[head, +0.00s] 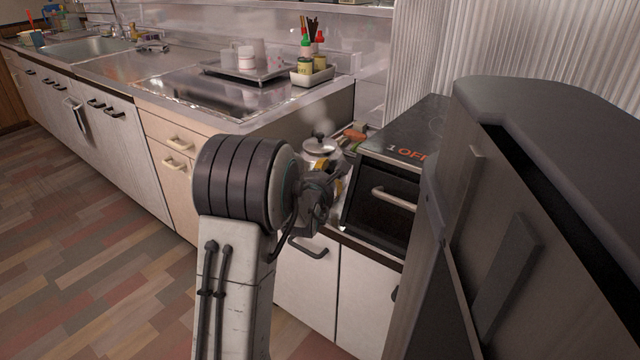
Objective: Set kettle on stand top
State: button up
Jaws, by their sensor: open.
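The kettle (319,146) is silver with a dark knob on its lid. It stands upright on the low cabinet, left of a black-fronted oven-like box. Faint steam shows near its lid. My gripper (330,180) is in front of the kettle and hides its lower part. The gripper's jaws are open, and I see no kettle part held between them. Whether a finger touches the kettle cannot be told. I cannot tell for sure which surface is the stand; the box's dark flat top (425,125) is to the right of the kettle and bears the text "1 OFF".
A metal counter (180,95) with a sink (85,47) runs along the left. A tray (255,72) with cups and a bottle holder (312,75) stand on it. A tall dark appliance (560,180) blocks the right. The floor at left is clear.

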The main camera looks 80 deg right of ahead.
jog(key=p+v, duration=0.1)
jog(key=v, duration=1)
jog(key=shift+a+p, duration=0.35)
jog(key=shift+a, duration=0.05)
jog(key=w+a+f+m+t+y, duration=0.1)
jog(key=w+a+t+y, duration=0.2)
jog(key=w, duration=0.7)
jog(key=w+a+f+m+t+y, duration=0.1)
jog(key=w+a+m+t, duration=0.2)
jog(key=w, duration=0.7)
jog(key=w+a+f+m+t+y, duration=0.15)
jog(key=w+a+y, duration=0.25)
jog(key=w+a, duration=0.8)
jog(key=a+f+m+y, duration=0.15)
jog(key=a+y, duration=0.25)
jog(key=a, duration=1.1)
jog(key=s+a+m+g+y, duration=0.2)
jog(key=s+a, duration=0.6)
jog(key=a, duration=0.5)
jog(key=shift+m+g+y, duration=0.4)
jog(key=shift+m+g, duration=0.35)
jog(key=shift+m, duration=0.35)
jog(key=shift+s+a+r, duration=0.1)
